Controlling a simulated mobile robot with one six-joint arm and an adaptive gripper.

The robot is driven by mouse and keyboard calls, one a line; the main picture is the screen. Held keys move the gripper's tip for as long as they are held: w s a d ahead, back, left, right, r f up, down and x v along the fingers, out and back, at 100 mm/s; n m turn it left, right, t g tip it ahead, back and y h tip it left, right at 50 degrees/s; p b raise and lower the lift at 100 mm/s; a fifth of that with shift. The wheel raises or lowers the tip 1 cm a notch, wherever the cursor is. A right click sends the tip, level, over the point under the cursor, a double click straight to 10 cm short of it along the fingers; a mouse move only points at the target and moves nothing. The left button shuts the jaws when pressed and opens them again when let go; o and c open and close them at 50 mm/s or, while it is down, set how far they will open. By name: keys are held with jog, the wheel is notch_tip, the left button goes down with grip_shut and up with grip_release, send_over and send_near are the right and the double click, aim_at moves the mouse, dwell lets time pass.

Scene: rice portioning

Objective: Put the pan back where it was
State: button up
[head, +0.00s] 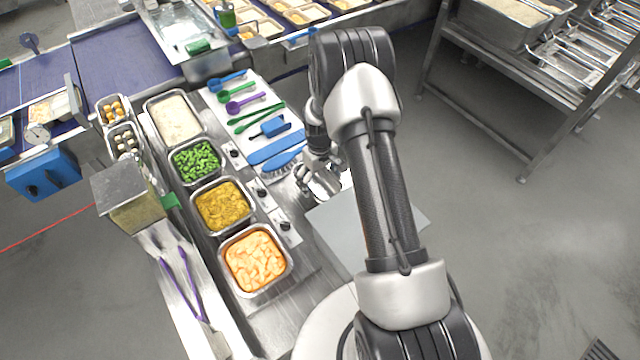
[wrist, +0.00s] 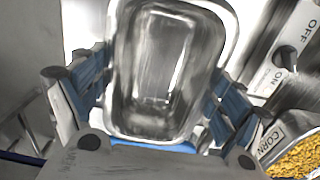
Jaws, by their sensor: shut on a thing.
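An empty silver metal pan (wrist: 200,52) with a rounded rim fills the middle of the wrist view. My gripper (wrist: 155,95) is shut on it, with a blue-padded finger on each side. In the head view my gripper (head: 318,178) is over the counter's right side, right of the food pans and near the blue utensils. The pan is mostly hidden there by my arm and gripper. I cannot tell whether the pan touches the surface below it.
Filled pans of white food (head: 174,120), peas (head: 196,160), corn (head: 222,205) and orange chunks (head: 254,260) line the counter. Colored utensils (head: 240,103) lie on a white board behind my gripper. A grey flat panel (head: 330,225) is near my arm. Purple tongs (head: 180,285) lie front left.

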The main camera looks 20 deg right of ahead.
aim_at(319, 184)
jog(key=shift+f, duration=1.3)
jog(key=shift+f, duration=0.15)
jog(key=o, duration=1.3)
